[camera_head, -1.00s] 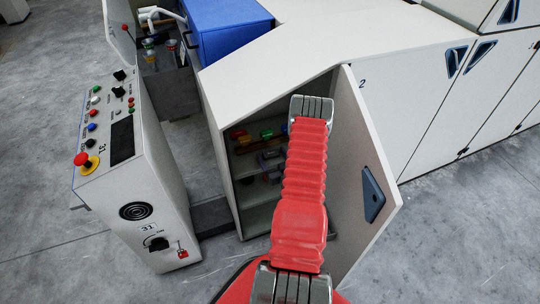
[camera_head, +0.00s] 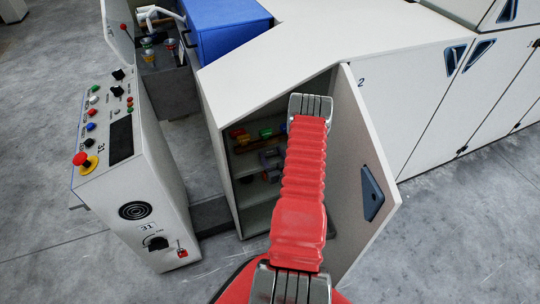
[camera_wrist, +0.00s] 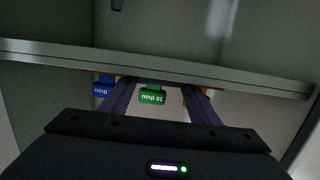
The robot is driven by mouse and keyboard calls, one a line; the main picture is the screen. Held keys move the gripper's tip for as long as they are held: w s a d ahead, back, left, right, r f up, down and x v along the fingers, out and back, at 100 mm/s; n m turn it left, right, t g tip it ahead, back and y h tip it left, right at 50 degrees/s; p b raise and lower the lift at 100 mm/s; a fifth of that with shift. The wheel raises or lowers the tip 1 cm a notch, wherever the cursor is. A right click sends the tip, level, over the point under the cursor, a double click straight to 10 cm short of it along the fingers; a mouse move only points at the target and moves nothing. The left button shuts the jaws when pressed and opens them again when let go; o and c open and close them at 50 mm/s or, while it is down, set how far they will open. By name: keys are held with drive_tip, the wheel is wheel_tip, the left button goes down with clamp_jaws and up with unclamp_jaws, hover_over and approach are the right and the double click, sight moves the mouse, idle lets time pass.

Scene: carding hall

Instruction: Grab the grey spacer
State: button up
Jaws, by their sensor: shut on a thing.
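My gripper (camera_wrist: 162,102) reaches into the open cabinet, with its two dark fingers running up to a pale metal strip (camera_wrist: 230,79) that hides their tips. The jaws are shut on a small piece, which I take for the grey spacer; its outline hardly shows. A green spacer (camera_wrist: 152,97) marked "10 thou" shows between the fingers. A blue spacer (camera_wrist: 101,90) shows left of the left finger. In the head view the gripper (camera_head: 271,163) is small inside the cabinet, partly behind my red arm.
The white cabinet (camera_head: 222,80) has its door (camera_head: 352,170) swung open on the right. Coloured pieces (camera_head: 266,133) sit on its upper shelf. A control box (camera_head: 165,215) with a red stop button stands at left, close to a blue box (camera_head: 230,30). Grey floor lies clear in front.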

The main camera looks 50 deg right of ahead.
sight(272, 155)
drive_tip(key=shift+r, duration=4.9)
drive_tip(key=shift+s, duration=0.1)
